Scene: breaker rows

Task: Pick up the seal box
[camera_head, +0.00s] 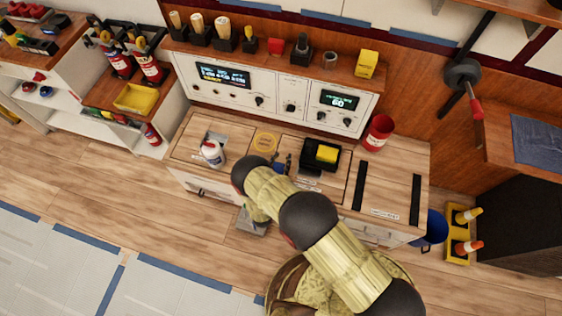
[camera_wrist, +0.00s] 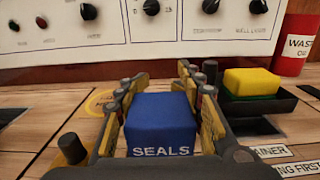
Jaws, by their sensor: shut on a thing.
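The seal box (camera_wrist: 160,125) is a blue box with white "SEALS" lettering on its near face in the wrist view. My gripper (camera_wrist: 160,92) is shut on it, with one finger along its left side and one along its right side. In the head view my gripper (camera_head: 281,164) is over the wooden bench top, mostly hidden behind my own arm, and the box can hardly be made out there. I cannot tell whether the box's underside touches the bench.
A black tray (camera_head: 309,160) with a yellow-green sponge (camera_head: 327,153) is just right of my gripper. The control panel (camera_head: 275,95) rises behind.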

